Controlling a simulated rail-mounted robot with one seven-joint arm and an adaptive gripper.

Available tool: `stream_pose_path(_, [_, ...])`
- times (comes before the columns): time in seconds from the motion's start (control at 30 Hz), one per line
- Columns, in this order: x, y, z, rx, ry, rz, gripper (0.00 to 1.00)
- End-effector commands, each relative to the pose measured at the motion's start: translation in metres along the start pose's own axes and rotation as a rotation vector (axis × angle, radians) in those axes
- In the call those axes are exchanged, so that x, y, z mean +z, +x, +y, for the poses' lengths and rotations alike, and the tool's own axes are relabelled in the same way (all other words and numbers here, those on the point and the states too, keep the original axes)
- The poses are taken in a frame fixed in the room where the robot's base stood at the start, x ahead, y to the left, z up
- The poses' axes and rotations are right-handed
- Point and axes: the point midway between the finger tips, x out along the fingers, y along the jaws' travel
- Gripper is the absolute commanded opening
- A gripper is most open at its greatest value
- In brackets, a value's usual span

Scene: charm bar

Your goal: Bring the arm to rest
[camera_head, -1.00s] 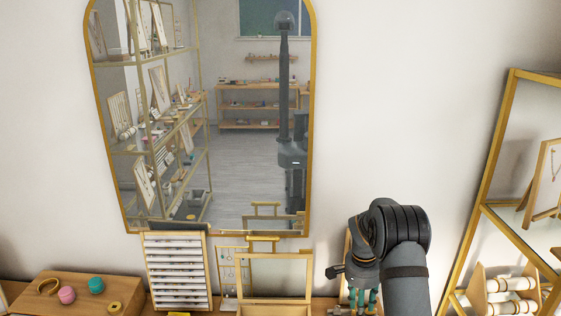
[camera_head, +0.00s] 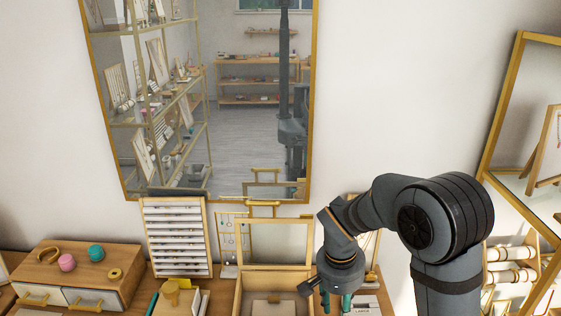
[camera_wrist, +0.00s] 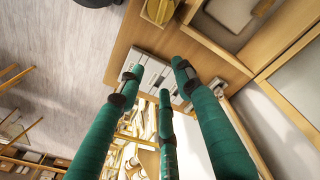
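My dark grey arm rises at the right of the head view and bends over, so my gripper (camera_head: 336,301) hangs down over the counter, just right of an open wooden box (camera_head: 238,296). Its green fingers are cut off by the bottom edge of that view. In the wrist view, my gripper (camera_wrist: 158,80) has three green fingers standing apart, with nothing held between them. White and grey cards (camera_wrist: 155,75) lie on the wooden surface beyond the fingertips.
A tall gold-framed mirror (camera_head: 235,120) is on the wall behind. A striped display board (camera_head: 178,238) and a drawer box (camera_head: 75,275) stand to the left. The wall above my arm is clear.

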Motion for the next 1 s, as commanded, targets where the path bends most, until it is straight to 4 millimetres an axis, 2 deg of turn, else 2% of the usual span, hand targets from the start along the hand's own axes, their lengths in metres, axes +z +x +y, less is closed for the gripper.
stream_pose_path(0.3, [0.049,0.001,0.017,-0.007,-0.151,0.016,0.35])
stream_pose_path(0.6, [0.087,0.005,0.033,-0.011,-0.275,0.032,0.35])
stream_pose_path(0.8, [0.104,0.007,0.04,-0.01,-0.334,0.041,0.35])
stream_pose_path(1.0, [0.113,0.008,0.042,-0.008,-0.361,0.045,0.35])
